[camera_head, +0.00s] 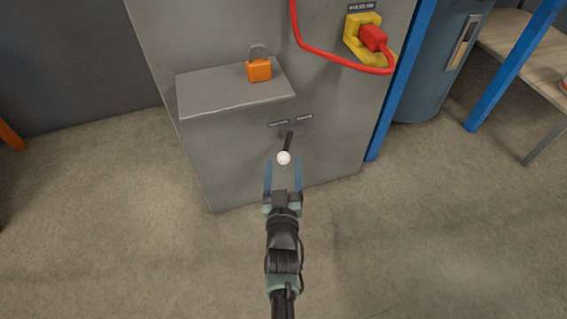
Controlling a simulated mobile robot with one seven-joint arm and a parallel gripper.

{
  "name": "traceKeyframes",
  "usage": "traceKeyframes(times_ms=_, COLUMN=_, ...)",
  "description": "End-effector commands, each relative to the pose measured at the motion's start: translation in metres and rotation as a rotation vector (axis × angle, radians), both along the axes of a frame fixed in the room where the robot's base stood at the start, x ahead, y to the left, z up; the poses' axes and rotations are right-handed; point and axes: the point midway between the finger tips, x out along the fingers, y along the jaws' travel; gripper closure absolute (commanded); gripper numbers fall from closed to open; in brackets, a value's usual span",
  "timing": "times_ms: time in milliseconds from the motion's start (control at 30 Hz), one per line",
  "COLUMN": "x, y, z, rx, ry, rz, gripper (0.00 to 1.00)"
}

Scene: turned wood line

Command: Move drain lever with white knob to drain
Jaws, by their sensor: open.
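The drain lever (288,143) is a short dark handle with a round white knob (284,158) at its end. It sticks out from the front of a grey cabinet (335,150), its knob end toward me. Two small labels (290,121) sit just above it, one to each side; their text is too small to read. My gripper (283,164) is open, with one blue finger on each side of the knob in the picture. I cannot tell whether the fingers touch the knob or how far apart they are in depth.
A grey shelf (220,95) juts from the cabinet above left, with an orange padlock (259,70) on it. A red plug (373,37) with a red cable (330,56) sits in a yellow holder (353,41) at upper right. The floor (420,230) around is clear.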

Motion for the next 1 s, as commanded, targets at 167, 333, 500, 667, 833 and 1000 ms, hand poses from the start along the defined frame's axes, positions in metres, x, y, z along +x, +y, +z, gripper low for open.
traceKeyframes(times_ms=167, x=0.024, y=0.000, z=-0.002, rx=-0.001, ry=-0.002, rz=0.001, gripper=0.29)
traceKeyframes(times_ms=333, x=0.032, y=0.000, z=0.000, rx=0.000, ry=0.000, rz=0.000, gripper=0.29)
traceKeyframes(times_ms=500, x=0.033, y=0.000, z=0.001, rx=0.000, ry=0.000, rz=0.000, gripper=0.29)
traceKeyframes(times_ms=667, x=0.033, y=0.000, z=0.001, rx=0.000, ry=0.000, rz=0.000, gripper=0.38)
traceKeyframes(times_ms=833, x=0.033, y=0.000, z=0.001, rx=0.000, ry=0.000, rz=0.000, gripper=0.69)
traceKeyframes(times_ms=1000, x=0.033, y=0.000, z=0.001, rx=0.000, ry=0.000, rz=0.000, gripper=0.99)
